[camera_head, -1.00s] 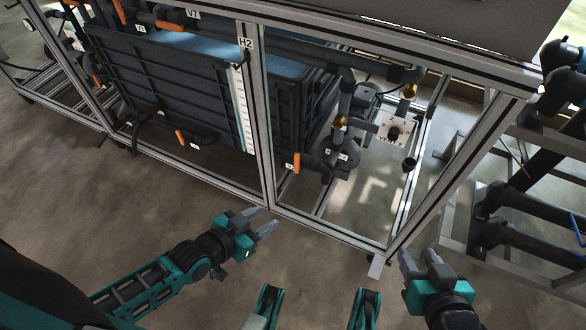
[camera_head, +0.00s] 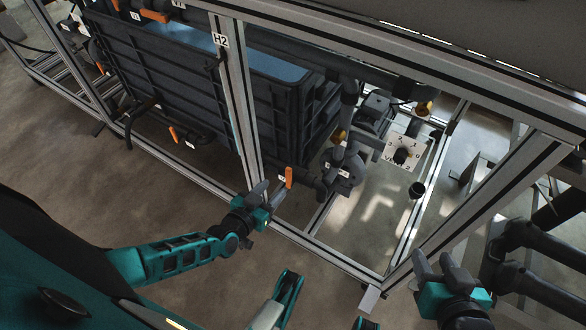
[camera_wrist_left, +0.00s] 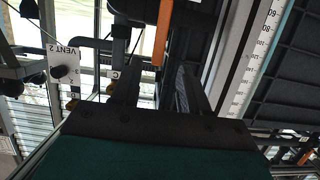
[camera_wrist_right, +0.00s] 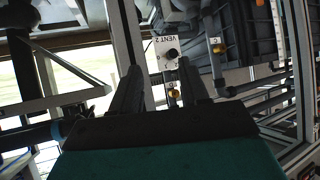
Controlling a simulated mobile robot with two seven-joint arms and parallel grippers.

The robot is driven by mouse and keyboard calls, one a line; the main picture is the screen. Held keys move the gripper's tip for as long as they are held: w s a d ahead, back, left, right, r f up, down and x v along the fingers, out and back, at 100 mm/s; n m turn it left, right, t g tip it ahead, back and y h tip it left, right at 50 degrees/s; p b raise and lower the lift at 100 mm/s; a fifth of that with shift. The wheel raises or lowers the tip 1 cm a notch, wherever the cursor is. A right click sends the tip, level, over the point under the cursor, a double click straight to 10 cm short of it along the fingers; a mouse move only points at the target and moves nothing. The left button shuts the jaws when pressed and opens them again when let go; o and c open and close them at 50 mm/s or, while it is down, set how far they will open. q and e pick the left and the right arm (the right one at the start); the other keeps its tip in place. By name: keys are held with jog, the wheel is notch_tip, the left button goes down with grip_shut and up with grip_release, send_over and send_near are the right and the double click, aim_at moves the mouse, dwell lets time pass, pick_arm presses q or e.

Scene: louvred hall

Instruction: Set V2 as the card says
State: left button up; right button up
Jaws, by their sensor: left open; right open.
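The V2 valve handle, a small orange lever (camera_head: 289,177), stands roughly upright low on the frame, right of the H2 post. Its label is partly hidden by my left gripper in the head view. My left gripper (camera_head: 270,190) is open just left of the lever. In the left wrist view the orange lever (camera_wrist_left: 162,35) lies ahead, near the gap between the open fingers (camera_wrist_left: 155,78); I cannot tell whether they touch it. My right gripper (camera_head: 434,262) is open and empty outside the frame's right corner. I see no readable card.
A dark tank (camera_head: 180,75) with bluish liquid fills the frame's left part. A VENT 2 dial plate (camera_head: 405,153) sits right of the pump piping (camera_head: 343,170). The H2 post (camera_head: 238,110) and lower rail (camera_head: 325,248) border the left gripper. Other orange handles (camera_head: 173,134) are further left.

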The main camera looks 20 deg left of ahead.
aim_at(287, 176)
pick_arm(q)
jog(key=b+x, duration=0.3)
jog(key=x, duration=0.1)
jog(key=shift+w+d+f, duration=0.1)
jog(key=shift+w+f, duration=0.1)
jog(key=shift+f, duration=0.05)
jog(key=x, duration=0.3)
jog(key=shift+r, duration=0.2)
jog(key=shift+x, duration=0.75)
pick_arm(e)
jog(key=shift+w+a+f+y, duration=0.15)
jog(key=shift+a+f+y, duration=0.15)
jog(key=shift+a+f, duration=0.2)
jog(key=shift+s+f, duration=0.2)
pick_arm(q)
jog(key=shift+c, duration=0.6)
grip_shut()
